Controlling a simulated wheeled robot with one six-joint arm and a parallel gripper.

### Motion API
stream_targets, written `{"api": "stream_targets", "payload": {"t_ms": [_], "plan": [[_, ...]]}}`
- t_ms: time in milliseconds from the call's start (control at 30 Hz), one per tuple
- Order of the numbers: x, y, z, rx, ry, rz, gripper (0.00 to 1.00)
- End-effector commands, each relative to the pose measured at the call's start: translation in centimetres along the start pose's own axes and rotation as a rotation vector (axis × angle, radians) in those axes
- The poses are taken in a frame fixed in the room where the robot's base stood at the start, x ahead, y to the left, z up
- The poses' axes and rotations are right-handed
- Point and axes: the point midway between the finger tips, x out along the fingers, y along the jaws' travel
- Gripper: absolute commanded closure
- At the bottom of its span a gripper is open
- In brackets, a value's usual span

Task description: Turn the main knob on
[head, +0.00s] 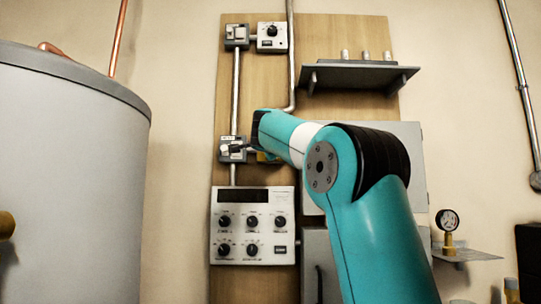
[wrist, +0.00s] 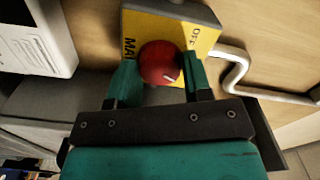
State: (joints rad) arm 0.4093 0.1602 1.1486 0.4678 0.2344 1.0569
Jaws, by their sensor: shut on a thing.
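The main knob (wrist: 158,66) is a round red knob on a yellow plate (wrist: 150,25) in the wrist view. The plate reads "MAI…" on the left and "OFF" at the upper right. A small white mark shows on the knob's lower right. My gripper (wrist: 161,63) is shut on the knob, one teal finger on each side.
A white control panel (head: 253,197) with several black knobs hangs below on the wooden board (head: 333,27). A small switch box (head: 232,149) sits just left of the yellow plate. A shelf (head: 357,75) juts out at upper right. A bent pipe (wrist: 238,75) runs close beside the plate.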

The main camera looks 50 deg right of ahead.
Motion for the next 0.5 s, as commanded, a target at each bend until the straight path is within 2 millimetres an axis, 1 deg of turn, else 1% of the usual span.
{"api": "stream_targets", "payload": {"t_ms": [33,200,500], "plan": [[0.03,0.38,0.05,0.042,0.003,0.002,0.78],[0.03,0.33,0.02,0.18,0.003,0.003,0.78],[0.05,0.26,-0.03,0.346,0.004,0.004,0.78]]}}
